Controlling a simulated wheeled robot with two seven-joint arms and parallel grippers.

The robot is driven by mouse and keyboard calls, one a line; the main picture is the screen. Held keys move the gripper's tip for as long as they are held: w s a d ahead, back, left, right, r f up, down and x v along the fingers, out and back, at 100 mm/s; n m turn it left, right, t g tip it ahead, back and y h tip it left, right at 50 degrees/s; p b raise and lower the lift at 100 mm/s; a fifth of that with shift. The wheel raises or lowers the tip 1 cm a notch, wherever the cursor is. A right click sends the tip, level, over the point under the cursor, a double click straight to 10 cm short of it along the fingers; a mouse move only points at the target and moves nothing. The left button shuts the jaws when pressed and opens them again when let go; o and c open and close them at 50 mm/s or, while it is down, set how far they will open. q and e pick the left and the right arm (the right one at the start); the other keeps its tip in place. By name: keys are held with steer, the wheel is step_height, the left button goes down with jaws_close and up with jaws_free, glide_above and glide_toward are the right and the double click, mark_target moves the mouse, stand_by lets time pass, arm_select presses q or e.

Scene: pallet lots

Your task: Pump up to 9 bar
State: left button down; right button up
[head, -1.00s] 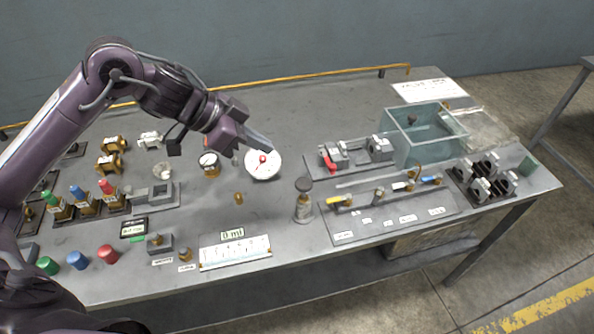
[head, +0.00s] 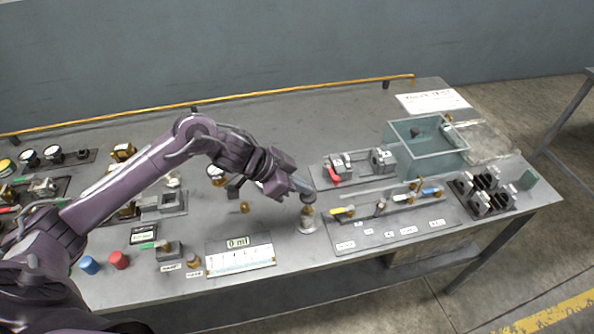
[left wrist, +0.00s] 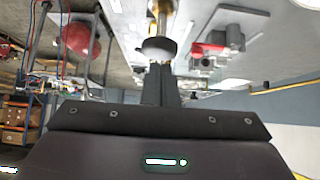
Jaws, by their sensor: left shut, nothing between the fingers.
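The hand pump (head: 307,222) is a small upright cylinder with a dark round knob (head: 308,198) on top, near the front middle of the bench. My left gripper (head: 304,187) is shut and empty, with its fingertips at the knob from the upper left. In the left wrist view the shut fingers (left wrist: 161,82) end right at the dark knob (left wrist: 158,47), and a brass rod shows beyond it. I cannot tell whether they touch. The round white gauge (head: 261,184) is mostly hidden behind my left gripper, so its reading does not show. My right gripper is out of view.
A plate with yellow- and blue-handled valves (head: 390,228) lies right of the pump. Behind it are a red-handled valve (head: 333,178) and a clear tank (head: 430,157).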

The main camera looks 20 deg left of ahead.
mark_target(301, 196)
arm_select(q)
steer(key=shift+f, duration=0.3)
step_height(301, 196, down, 4)
steer(key=shift+r+b, duration=0.15)
steer(key=shift+b, duration=0.7)
steer(key=shift+s, duration=0.15)
